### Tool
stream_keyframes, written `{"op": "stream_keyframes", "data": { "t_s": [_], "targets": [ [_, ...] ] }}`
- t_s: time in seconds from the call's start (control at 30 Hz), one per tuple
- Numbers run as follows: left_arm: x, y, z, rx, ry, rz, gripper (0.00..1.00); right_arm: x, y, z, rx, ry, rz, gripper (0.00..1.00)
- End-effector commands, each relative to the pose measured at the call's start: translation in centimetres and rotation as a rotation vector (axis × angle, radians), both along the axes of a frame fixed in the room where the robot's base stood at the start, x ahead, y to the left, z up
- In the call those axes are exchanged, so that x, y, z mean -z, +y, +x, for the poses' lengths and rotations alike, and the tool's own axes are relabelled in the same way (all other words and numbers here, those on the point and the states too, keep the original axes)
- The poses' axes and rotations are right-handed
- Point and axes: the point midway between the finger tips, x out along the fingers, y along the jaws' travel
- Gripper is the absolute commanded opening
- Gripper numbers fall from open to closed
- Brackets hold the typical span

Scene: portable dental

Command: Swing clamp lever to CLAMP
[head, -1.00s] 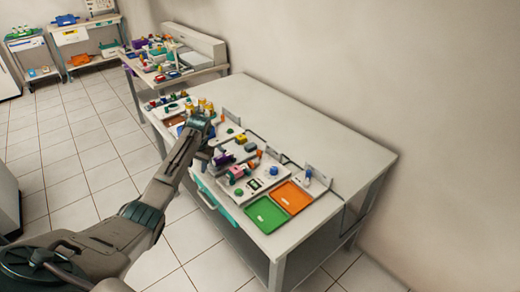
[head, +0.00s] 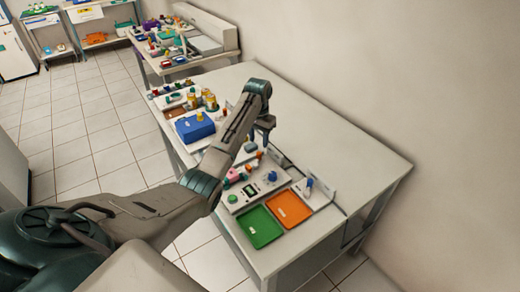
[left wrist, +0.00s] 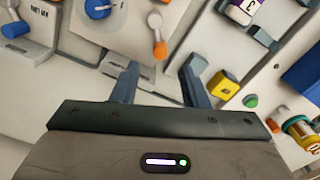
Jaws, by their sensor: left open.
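My left gripper (head: 263,133) is over the table's fixtures in the head view, pointing down. Its two fingers stand apart and empty in the left wrist view (left wrist: 163,70). A lever with an orange end (left wrist: 159,48) and a pale top (left wrist: 154,19) lies just beyond the fingertips, roughly in line with the gap between them. The lever's orange end also shows near the gripper in the head view (head: 259,155). I cannot read a CLAMP mark. The right gripper is in neither view.
A blue knob (left wrist: 98,8) and another blue knob (left wrist: 14,29) stand left of the lever. A yellow block (left wrist: 223,85) is close to the right finger. Green (head: 260,227) and orange (head: 289,209) trays lie at the table's near end. The table's wall side is clear.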

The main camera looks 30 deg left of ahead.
Motion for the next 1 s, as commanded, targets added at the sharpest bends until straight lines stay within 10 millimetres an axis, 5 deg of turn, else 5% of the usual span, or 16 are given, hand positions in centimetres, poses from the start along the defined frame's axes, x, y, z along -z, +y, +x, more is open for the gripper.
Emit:
{"op": "stream_keyframes", "data": {
  "t_s": [0.13, 0.33, 0.5, 0.77, 1.0],
  "targets": [
    [2.9, -0.1, -0.1, 0.000, 0.004, -0.001, 0.40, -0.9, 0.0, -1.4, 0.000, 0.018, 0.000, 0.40],
    [5.8, -0.1, 0.0, 0.000, 0.002, 0.000, 0.40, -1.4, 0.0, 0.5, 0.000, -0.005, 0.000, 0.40],
    [6.9, 0.0, 0.0, 0.001, 0.001, 0.001, 0.40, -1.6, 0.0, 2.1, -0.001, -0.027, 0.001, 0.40],
    [7.0, 0.0, 0.0, 0.001, 0.000, 0.001, 0.40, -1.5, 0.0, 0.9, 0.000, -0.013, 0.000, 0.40],
    [7.0, 0.0, 0.0, 0.000, 0.000, 0.001, 0.00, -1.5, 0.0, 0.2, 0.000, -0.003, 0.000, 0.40]
  ]
}}
